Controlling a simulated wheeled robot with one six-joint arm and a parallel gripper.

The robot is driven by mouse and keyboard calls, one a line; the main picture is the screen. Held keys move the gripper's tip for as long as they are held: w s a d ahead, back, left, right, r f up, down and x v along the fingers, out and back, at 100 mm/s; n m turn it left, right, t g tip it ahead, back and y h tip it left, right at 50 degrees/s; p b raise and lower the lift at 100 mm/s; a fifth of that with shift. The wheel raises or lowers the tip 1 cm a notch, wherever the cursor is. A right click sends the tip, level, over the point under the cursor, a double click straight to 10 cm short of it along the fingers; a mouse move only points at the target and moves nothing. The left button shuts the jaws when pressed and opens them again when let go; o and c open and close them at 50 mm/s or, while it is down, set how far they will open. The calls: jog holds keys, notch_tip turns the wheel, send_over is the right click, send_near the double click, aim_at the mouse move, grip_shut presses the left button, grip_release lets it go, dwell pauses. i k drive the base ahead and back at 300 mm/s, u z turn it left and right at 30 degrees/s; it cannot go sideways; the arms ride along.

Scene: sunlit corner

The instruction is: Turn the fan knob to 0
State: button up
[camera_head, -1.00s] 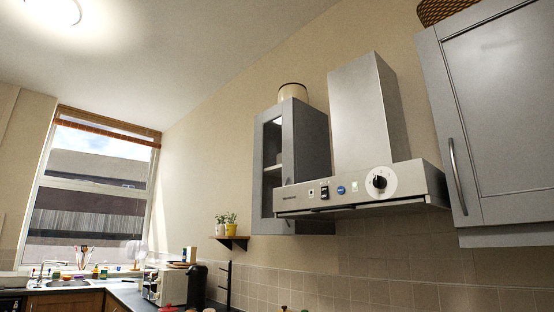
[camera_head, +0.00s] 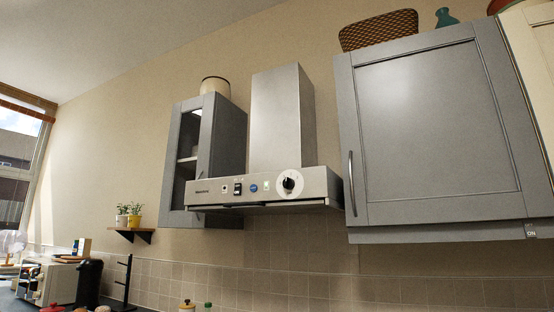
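The fan knob (camera_head: 288,183) is a round black knob on a white dial plate, at the right end of the front panel of the steel range hood (camera_head: 225,191). The dial's numbers are too small to read, so I cannot tell its setting. My gripper is not in view.
A grey wall cabinet (camera_head: 440,130) hangs close right of the hood, and a glass-door cabinet (camera_head: 188,150) hangs left of it. A small shelf (camera_head: 131,231) with potted plants is lower left. The space before the hood looks clear.

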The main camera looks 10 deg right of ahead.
aim_at(289, 182)
jog(key=u, duration=0.4)
jog(key=k, duration=0.5)
jog(key=u, duration=1.2)
jog(key=i, duration=1)
jog(key=z, duration=0.9)
jog(key=i, duration=0.7)
jog(key=z, duration=0.75)
